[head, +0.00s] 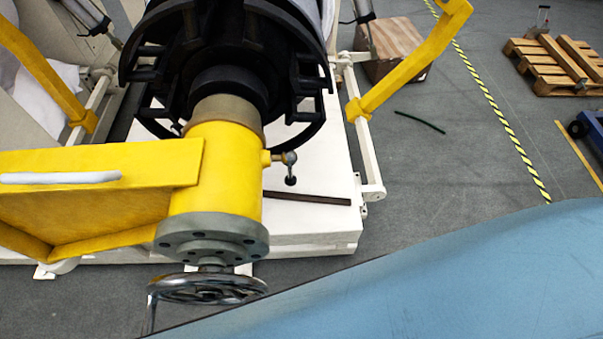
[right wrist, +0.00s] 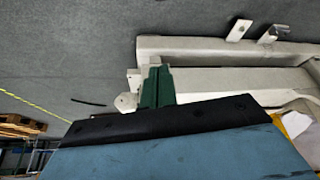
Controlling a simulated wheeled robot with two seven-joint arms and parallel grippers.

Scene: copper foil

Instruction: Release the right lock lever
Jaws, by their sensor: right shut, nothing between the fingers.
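In the head view a small lever with a dark knob (head: 290,170) sticks out from the right side of the yellow hub (head: 222,175). A yellow bent bar (head: 402,72) rises from the white frame further right; I cannot tell which part is named the right lock lever. My right gripper (right wrist: 156,78) shows in the right wrist view as shut green fingers beyond a black edge and blue body. The fingers are empty, in front of the white frame (right wrist: 220,85); I cannot tell if they touch it. My left gripper is out of view.
A black reel head (head: 230,70) and a metal handwheel (head: 208,287) sit on the yellow arm's axis. The white base (head: 318,222) lies below. A wooden pallet (head: 560,68) and striped floor tape (head: 500,112) are at the right. Grey floor between is mostly clear.

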